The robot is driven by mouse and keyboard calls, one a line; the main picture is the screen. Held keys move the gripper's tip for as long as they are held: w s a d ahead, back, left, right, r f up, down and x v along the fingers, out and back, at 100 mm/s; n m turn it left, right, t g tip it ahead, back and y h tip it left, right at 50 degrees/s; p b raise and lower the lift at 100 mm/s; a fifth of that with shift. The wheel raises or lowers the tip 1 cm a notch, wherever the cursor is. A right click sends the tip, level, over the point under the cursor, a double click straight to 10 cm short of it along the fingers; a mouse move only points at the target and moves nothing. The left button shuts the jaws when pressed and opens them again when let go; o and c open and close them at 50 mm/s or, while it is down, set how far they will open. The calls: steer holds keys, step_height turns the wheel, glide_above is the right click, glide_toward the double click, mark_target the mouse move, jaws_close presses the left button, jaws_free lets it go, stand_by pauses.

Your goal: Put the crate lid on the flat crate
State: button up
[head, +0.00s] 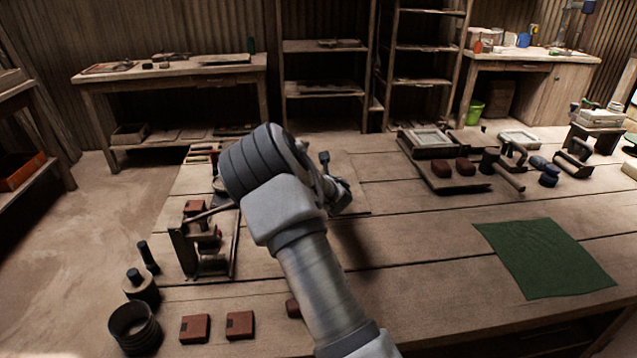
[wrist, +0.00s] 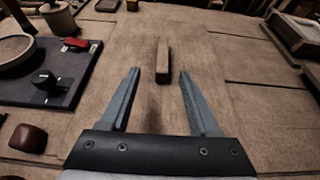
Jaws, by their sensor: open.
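My gripper (head: 338,188) is over the middle of the table, partly hidden by my arm in the head view. In the wrist view its two fingers (wrist: 160,73) are apart and empty. A short wooden bar (wrist: 162,58) shows between and beyond the fingertips. It seems to be the handle of a flat wooden board, likely the crate lid (wrist: 203,62), lying on the table in nearly the same colour. I cannot tell the height gap. The likely flat crate (head: 434,152), a shallow wooden box with a pale inside, is right of my gripper; it also shows at upper right in the wrist view (wrist: 284,38).
A dark board (wrist: 62,92) with a round dish and small tools lies left of my gripper. Red-brown blocks (head: 195,328) lie at the near left. A mallet (head: 508,178) and several tools stand right of the crate. A green cloth (head: 545,258) lies at the right.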

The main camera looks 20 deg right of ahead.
steer(key=x, duration=0.4)
steer(key=shift+w+f, duration=0.1)
steer(key=shift+d+b+x, duration=0.2)
steer(key=shift+b+x, duration=0.2)
steer(key=shift+x, duration=0.65)
steer(key=shift+d+b+x, duration=0.15)
steer(key=shift+b+x, duration=0.2)
steer(key=shift+x, duration=0.7)
steer(key=shift+w+f, duration=0.15)
steer(key=shift+w, duration=0.4)
jaws_close()
